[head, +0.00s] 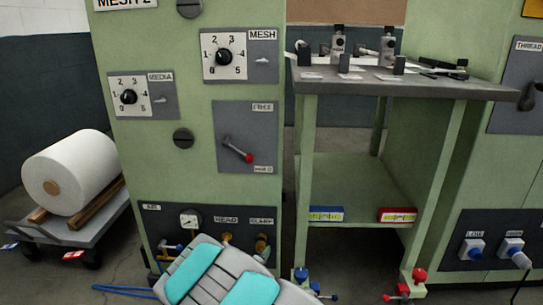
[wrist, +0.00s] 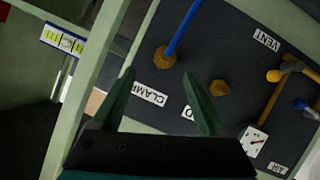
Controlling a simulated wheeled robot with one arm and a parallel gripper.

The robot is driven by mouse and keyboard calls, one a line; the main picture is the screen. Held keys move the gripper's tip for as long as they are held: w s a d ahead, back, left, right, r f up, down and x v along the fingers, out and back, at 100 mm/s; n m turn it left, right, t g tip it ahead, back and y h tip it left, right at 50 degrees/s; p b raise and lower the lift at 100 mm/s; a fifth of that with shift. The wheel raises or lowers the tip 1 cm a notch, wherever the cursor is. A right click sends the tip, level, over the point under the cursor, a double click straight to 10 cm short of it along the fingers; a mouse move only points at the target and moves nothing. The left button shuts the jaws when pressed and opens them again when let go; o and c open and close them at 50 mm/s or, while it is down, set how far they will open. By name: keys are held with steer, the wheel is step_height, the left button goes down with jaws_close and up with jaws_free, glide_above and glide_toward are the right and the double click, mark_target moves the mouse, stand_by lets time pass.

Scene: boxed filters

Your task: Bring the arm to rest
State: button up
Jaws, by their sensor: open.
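My gripper (wrist: 159,71) is open in the wrist view, its two dark green fingers apart with nothing between them. It faces a dark panel (wrist: 225,60) with CLAMP and VENT labels, which appears tilted. A blue hose (wrist: 180,32) meets a brass fitting (wrist: 165,57) by the CLAMP label, beyond the fingers. A second brass fitting (wrist: 219,88) is bare. In the head view my grey and teal arm covers part of the lower panel (head: 150,213); my fingers are hidden there.
A green cabinet (head: 150,40) with dials stands behind my arm. To its right, a green stand (head: 345,165) holds a blue-and-yellow box (head: 326,214) and a red box (head: 397,215) on its low shelf. A white roll (head: 75,170) lies on a cart at left. Some floor shows at lower left.

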steer(key=s+d+r+m+g+y+p, duration=0.25)
steer(key=s+d+r+g, duration=0.45)
steer(key=s+d+r, duration=0.5)
steer(key=s+d+r+g, duration=0.2)
steer(key=s+d+r, duration=0.1)
steer(key=s, duration=0.9)
steer(key=s+d+r+g+p, duration=0.1)
steer(key=s+d+r+g, duration=0.2)
steer(key=s, duration=0.9)
steer(key=s+d+r+g+p, duration=0.1)
steer(key=s+d+r+g, duration=0.1)
steer(key=s, duration=1)
steer(key=shift+s+d+r+g, duration=0.4)
steer(key=shift+d+r, duration=0.2)
steer(key=shift+r, duration=0.3)
